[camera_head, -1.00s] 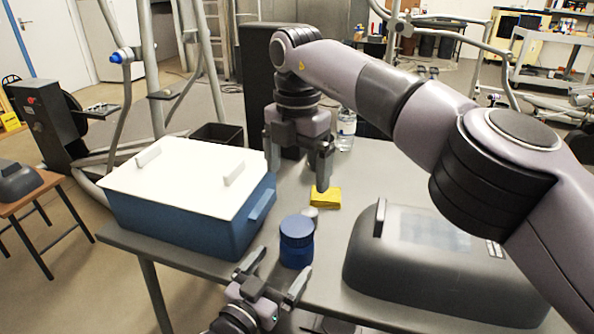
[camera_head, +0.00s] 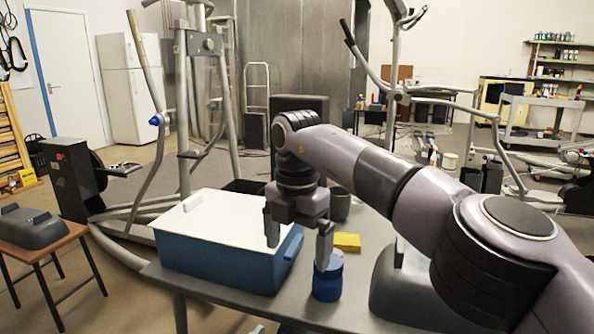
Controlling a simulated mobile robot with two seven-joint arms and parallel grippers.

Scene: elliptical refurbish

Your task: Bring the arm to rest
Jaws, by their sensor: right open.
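My right arm reaches in from the right side over the grey table (camera_head: 232,306). Its gripper (camera_head: 297,252) points down, with its two fingers spread and nothing between them. In the picture the left finger overlaps the blue box with the white lid (camera_head: 222,260). The right finger overlaps the top of the blue jar (camera_head: 327,287); I cannot tell whether they touch. Of my left gripper, only a small grey tip (camera_head: 257,329) seems to show at the bottom edge, so its jaws are hidden.
A yellow block (camera_head: 347,242) lies behind the jar. A dark cylinder (camera_head: 340,205) stands farther back. A dark grey case (camera_head: 393,290) is partly hidden by my right arm. Exercise machines stand beyond the table, and a small wooden table (camera_head: 42,246) is at left.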

